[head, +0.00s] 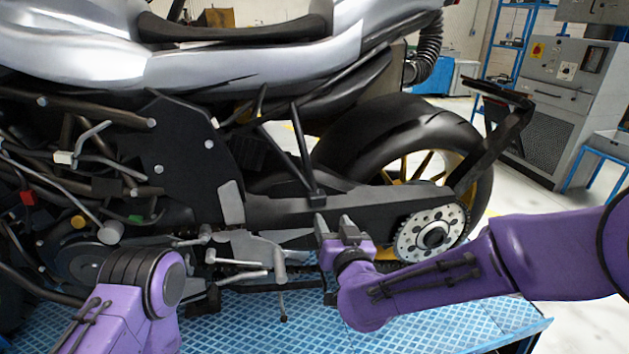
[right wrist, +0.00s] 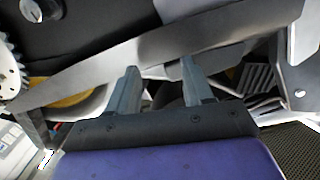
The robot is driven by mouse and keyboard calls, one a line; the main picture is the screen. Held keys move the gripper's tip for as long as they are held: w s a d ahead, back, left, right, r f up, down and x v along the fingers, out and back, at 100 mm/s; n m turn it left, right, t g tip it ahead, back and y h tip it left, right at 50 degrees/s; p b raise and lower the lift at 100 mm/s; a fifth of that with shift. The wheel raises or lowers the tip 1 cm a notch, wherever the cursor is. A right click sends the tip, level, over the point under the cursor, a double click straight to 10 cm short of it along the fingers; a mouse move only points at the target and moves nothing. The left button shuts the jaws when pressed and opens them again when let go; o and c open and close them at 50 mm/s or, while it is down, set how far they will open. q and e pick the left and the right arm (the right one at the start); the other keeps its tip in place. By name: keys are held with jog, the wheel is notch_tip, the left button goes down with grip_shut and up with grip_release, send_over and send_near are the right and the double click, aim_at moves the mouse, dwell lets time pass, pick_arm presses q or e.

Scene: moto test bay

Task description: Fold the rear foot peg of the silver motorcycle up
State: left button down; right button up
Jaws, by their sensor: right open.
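The silver motorcycle (head: 190,62) stands side-on across the head view. Low on its side, several grey pegs and levers cluster together. A short grey peg (head: 280,265) hangs down there, just left of my right gripper; I cannot tell for certain that it is the rear foot peg. A lighter bar (head: 240,277) lies left of it. My right gripper (head: 334,224) is open, fingers pointing up, in front of the swingarm (head: 365,205). In the right wrist view its open fingers (right wrist: 160,88) hold nothing visible. My left arm shows at the lower left; its gripper is not visible.
The rear sprocket (head: 432,236) and rear wheel (head: 400,140) are right of my right gripper. A blue textured platform (head: 440,325) lies below the motorcycle. A grey cabinet (head: 550,105) stands behind at right. Bodywork and the swingarm are close around the right fingers.

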aim_at(313, 185)
jog(key=shift+n+t, duration=0.3)
jog(key=w+a+r+p, duration=0.1)
jog(key=w, duration=0.2)
jog(key=w+a+r, duration=0.1)
jog(key=w+a, duration=0.1)
jog(key=w, duration=0.1)
jog(key=w+a+r+p, duration=0.1)
jog(key=w+a, duration=0.1)
jog(key=w, duration=0.2)
jog(key=shift+w+r+p, duration=0.1)
jog(key=shift+r+p, duration=0.05)
jog(key=shift+p, duration=0.15)
jog(key=shift+c, duration=0.4)
grip_shut()
